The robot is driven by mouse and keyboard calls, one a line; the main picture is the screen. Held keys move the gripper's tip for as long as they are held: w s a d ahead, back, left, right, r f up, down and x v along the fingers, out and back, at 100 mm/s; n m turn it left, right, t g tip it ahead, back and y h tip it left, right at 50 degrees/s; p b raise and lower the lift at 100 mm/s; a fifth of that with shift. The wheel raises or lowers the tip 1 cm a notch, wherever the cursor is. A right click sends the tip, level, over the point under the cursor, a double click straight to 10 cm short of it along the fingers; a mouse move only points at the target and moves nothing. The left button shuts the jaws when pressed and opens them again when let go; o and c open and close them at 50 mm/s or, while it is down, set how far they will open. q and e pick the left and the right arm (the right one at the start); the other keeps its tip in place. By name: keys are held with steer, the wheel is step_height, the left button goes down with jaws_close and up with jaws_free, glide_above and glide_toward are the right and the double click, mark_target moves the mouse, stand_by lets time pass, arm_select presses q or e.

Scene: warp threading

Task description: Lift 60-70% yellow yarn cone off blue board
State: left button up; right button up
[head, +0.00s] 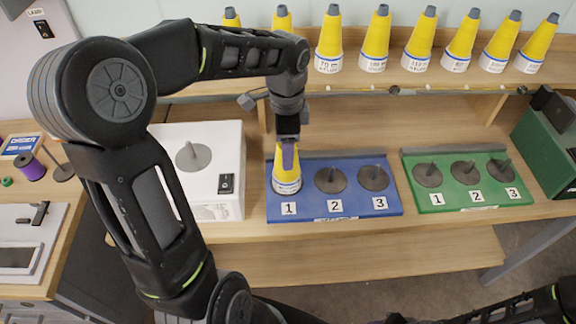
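A yellow yarn cone (287,178) with a white label band stands upright on position 1 of the blue board (312,212), at the board's left end. Its label is too small to read. My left gripper (289,158) comes down from above and is at the cone's top, hiding the tip. One finger shows in front of the cone; whether the fingers are closed on it I cannot tell. Positions 2 and 3 of the blue board hold bare dark discs with pegs. Part of my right arm shows at the bottom right, but its gripper is not in view.
A green board (480,199) with three empty pegs lies to the right. A white box (215,190) with a peg disc stands left of the blue board. Several yellow cones (376,38) line the shelf behind. A purple spool (32,168) is at far left.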

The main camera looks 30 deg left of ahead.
arm_select(q)
steer(key=c, duration=0.8)
step_height(320, 180, up, 8)
steer(key=p, duration=0.6)
stand_by(0.3)
